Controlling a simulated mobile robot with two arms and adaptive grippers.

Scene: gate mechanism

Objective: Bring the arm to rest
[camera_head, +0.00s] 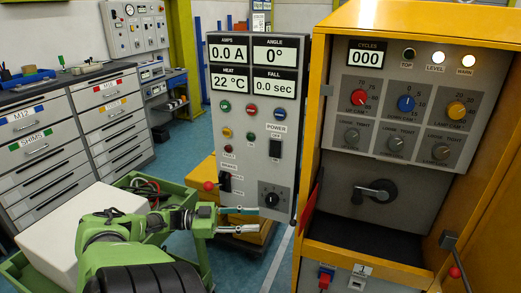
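My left gripper (247,219) reaches in from the lower left on its green arm. Its two fingers are apart with nothing between them, in front of the lower part of a grey control panel (235,147). The panel's displays (252,67) read 0.0 A, angle 0°, 22 °C and fall 0.0 sec. A black power switch (275,148), a black dial (271,199) and a red-ball lever (209,186) are on the panel. The yellow cabinet (308,120) has a cycles display (370,56) at 000 and a black crank (376,192). I cannot identify a gate arm. My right gripper is not in view.
A red-ball lever (456,271) sticks out at the cabinet's lower right. A green cart (190,266) with a white box (62,233) stands at lower left. Grey drawer cabinets (45,170) line the left. Blue floor (182,150) shows between them and the panel.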

